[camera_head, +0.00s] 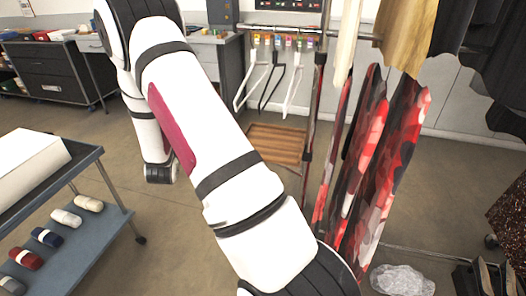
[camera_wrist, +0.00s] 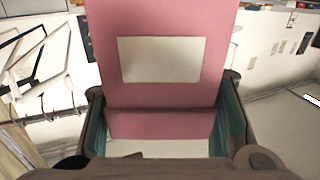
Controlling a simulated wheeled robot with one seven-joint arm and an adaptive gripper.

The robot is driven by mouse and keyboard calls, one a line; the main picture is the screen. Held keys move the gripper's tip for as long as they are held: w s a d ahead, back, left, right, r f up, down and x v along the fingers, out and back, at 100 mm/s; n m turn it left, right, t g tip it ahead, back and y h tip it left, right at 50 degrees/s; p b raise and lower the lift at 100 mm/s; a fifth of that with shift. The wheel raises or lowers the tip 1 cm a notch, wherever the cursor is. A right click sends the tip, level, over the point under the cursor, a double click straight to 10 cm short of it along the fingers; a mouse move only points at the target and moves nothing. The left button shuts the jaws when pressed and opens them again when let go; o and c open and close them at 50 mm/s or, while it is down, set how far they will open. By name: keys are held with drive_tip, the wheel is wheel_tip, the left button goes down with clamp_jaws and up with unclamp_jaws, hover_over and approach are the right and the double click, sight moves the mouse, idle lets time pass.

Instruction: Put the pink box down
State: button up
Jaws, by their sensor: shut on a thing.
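The pink box (camera_wrist: 160,20) fills the middle of the wrist view, with a pale blank panel (camera_wrist: 160,59) on the face towards the camera. My gripper (camera_wrist: 163,115) is shut on it, with a dark finger with a teal inner pad on either side. The top of the box runs out of the picture. In the head view my arm crosses the middle and the gripper cannot be made out. A magenta strip shows along the arm's left edge there; I cannot tell if it is the box.
A clothes rail with hangers (camera_head: 270,80) and red patterned garments (camera_head: 385,150) stands right of my arm. A grey trolley (camera_head: 100,235) with rolled cloths and a white box (camera_head: 30,165) is at the left. A clear plastic bag (camera_head: 402,280) lies on the floor at lower right.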

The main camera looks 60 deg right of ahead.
drive_tip(key=s+d+f+m+g+h+b, duration=0.3)
drive_tip(key=s+d+f+m+g+b, duration=0.2)
drive_tip(key=s+d+f+g, duration=0.4)
drive_tip(key=m+g+b, duration=0.3)
drive_tip(key=b, duration=0.3)
hover_over(267, 147)
drive_tip(key=shift+f, duration=3.9)
drive_tip(key=shift+f, duration=0.15)
drive_tip(key=o, duration=1.3)
